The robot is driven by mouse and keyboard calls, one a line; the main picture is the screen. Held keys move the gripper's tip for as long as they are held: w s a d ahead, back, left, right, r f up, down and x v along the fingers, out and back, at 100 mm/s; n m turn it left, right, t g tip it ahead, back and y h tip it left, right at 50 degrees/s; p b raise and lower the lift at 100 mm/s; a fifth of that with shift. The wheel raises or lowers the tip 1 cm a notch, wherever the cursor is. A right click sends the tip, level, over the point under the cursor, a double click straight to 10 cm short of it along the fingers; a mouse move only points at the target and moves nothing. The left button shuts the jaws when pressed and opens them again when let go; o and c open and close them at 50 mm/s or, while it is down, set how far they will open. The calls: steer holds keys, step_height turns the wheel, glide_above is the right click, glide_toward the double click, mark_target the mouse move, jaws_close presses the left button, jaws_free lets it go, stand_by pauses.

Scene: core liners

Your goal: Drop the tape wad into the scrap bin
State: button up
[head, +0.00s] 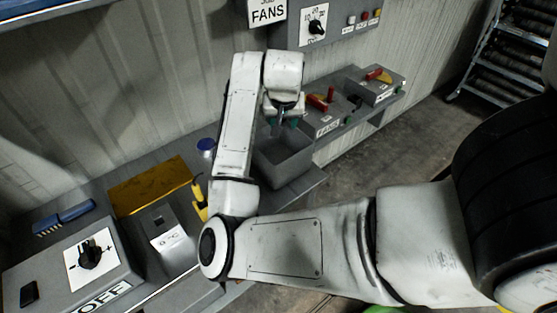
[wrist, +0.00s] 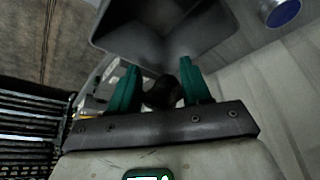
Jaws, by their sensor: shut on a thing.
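My gripper (wrist: 160,92) is shut on the dark, roundish tape wad (wrist: 161,93), which sits between its two green fingers in the wrist view. In the head view my gripper (head: 284,121) is over the grey, open-topped scrap bin (head: 284,170), near its back edge. The bin's wall also shows beyond the fingers in the wrist view (wrist: 222,22). The wad cannot be made out in the head view. My arm reaches in from the right and covers part of the bench in front of the bin.
Grey switch boxes with red levers (head: 322,101) stand right of the bin. A blue-capped container (head: 205,146) is left of it, with a yellow tray (head: 150,187) and a blue brush (head: 64,217) farther left. A knob box (head: 92,258) stands front left. A corrugated wall rises behind.

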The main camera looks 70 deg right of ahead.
steer(key=o, duration=1.1)
steer(key=shift+r, duration=0.15)
steer(key=v, duration=1)
steer(key=shift+a+r, duration=0.15)
steer(key=shift+r, duration=0.15)
steer(key=shift+f, duration=0.1)
